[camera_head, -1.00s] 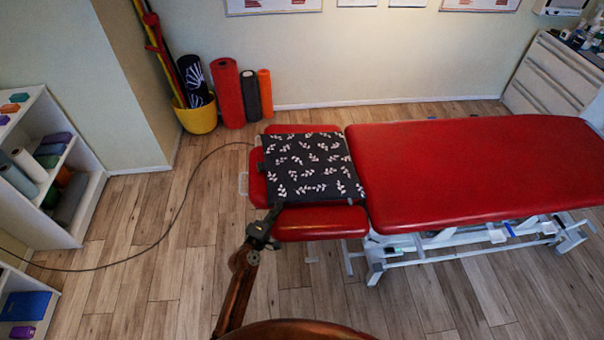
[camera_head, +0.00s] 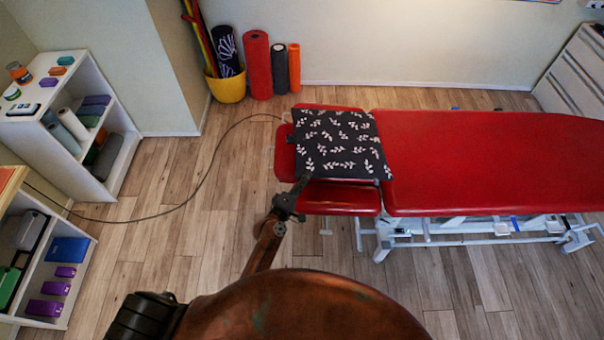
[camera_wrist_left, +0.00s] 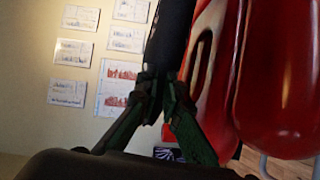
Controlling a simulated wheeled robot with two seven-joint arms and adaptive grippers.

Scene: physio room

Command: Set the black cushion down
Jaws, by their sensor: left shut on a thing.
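The black cushion (camera_head: 340,146) with white leaf sprigs lies flat over the head section of the red treatment table (camera_head: 480,160) in the head view. My left gripper (camera_head: 300,188) is shut on the cushion's near left corner. In the left wrist view the cushion (camera_wrist_left: 172,35) is a dark edge between the fingers (camera_wrist_left: 163,88), close beside the red padding (camera_wrist_left: 265,70). I cannot tell whether the cushion's underside touches the padding. It hides much of the head section. My right gripper is not in view.
A yellow bucket (camera_head: 228,86) and rolled mats (camera_head: 257,65) stand by the back wall. White shelves (camera_head: 108,150) stand at the left. A dark cable (camera_head: 190,185) crosses the wooden floor, which is otherwise clear between shelves and table.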

